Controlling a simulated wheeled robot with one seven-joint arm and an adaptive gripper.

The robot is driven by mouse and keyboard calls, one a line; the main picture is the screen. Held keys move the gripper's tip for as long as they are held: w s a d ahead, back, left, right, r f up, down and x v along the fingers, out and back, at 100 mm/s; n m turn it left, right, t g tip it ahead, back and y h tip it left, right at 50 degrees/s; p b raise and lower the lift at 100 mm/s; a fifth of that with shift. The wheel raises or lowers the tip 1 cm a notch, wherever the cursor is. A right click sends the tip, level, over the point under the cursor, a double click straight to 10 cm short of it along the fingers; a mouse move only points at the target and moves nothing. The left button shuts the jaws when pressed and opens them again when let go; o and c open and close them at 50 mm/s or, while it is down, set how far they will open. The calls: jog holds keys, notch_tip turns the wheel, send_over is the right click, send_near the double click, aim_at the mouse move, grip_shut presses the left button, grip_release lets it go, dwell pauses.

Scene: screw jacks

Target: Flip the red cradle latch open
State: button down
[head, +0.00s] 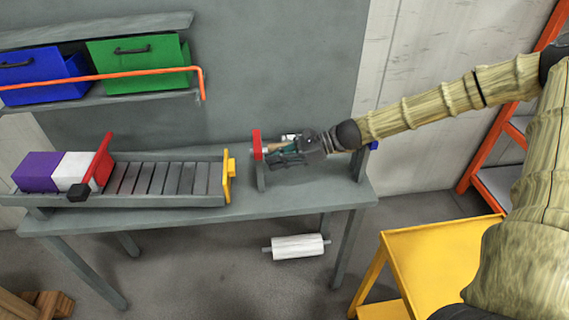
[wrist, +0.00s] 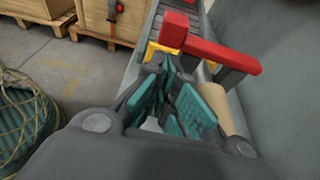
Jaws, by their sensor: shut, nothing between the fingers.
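The red latch (head: 257,145) stands at the left end of a grey cradle (head: 262,178) on the right part of the bench. In the wrist view a red bar (wrist: 222,55) on a grey support lies ahead of the fingers, with a red block (wrist: 174,28) at its left end. My gripper (head: 280,157) is over the cradle, just right of the latch. In the wrist view the teal-padded fingers (wrist: 178,105) are shut and empty, short of the red bar. A tan cylinder (wrist: 215,98) runs beside the right finger, partly hidden. I cannot tell whether the fingers touch it.
A roller rack (head: 165,178) with a yellow end gate (head: 229,176), a red lever (head: 97,160), and white and purple blocks (head: 36,172) fills the bench's left. A white roller (head: 298,246) shows below the bench. A yellow stand (head: 440,255) is at right.

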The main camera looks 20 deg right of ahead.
jog(key=shift+b+x, duration=0.5)
jog(key=shift+x, duration=0.3)
jog(key=shift+r, duration=0.15)
